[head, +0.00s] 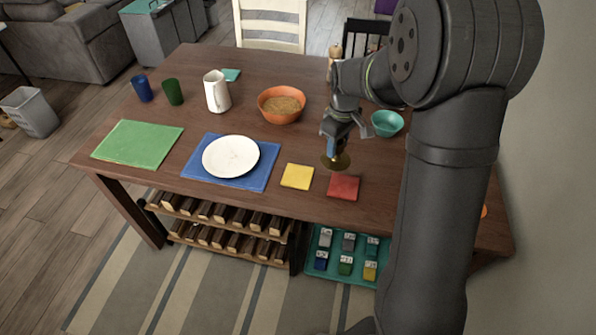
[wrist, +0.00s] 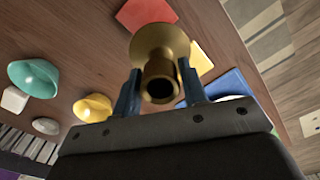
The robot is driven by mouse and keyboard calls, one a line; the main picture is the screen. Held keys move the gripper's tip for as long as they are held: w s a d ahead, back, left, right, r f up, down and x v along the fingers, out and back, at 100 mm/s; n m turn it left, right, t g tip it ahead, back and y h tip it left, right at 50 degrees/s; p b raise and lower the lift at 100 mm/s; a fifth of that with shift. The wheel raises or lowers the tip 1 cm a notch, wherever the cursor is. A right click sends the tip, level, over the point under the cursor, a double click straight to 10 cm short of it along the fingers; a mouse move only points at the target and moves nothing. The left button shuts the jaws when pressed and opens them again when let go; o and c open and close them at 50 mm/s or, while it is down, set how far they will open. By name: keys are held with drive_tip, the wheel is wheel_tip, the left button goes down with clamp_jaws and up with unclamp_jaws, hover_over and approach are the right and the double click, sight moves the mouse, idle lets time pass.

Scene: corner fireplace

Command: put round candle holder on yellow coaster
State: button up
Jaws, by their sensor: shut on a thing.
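The round candle holder (head: 336,162) is brass-coloured, with a wide round dish and a short hollow socket. It also shows large in the wrist view (wrist: 160,52). My gripper (head: 337,142) is shut on it, with a blue finger on each side of the socket in the wrist view (wrist: 158,88). The holder appears just above the table, behind the red coaster. The yellow coaster (head: 297,177) lies flat and bare, to the left of and nearer than the holder. In the wrist view, the holder partly hides the yellow coaster (wrist: 201,62).
A red coaster (head: 343,187) lies right of the yellow one. A white plate (head: 231,156) on a blue placemat (head: 263,178) lies left. An orange bowl (head: 282,104) and teal bowl (head: 387,123) stand behind. My arm hides the table's right part.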

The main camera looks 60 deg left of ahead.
drive_tip(key=shift+s+a+f, duration=1.25)
drive_tip(key=shift+a+f, duration=0.15)
drive_tip(key=shift+f, duration=0.4)
drive_tip(key=shift+s+a+f, duration=1.2)
drive_tip(key=shift+a+f, duration=0.25)
drive_tip(key=shift+f, duration=0.3)
drive_tip(key=shift+s+a+f, duration=1.25)
drive_tip(key=shift+a+f, duration=0.15)
drive_tip(key=shift+f, duration=0.4)
drive_tip(key=shift+f, duration=0.1)
drive_tip(key=o, duration=1.1)
wheel_tip(320, 180, up, 12)
drive_tip(key=shift+r, duration=0.1)
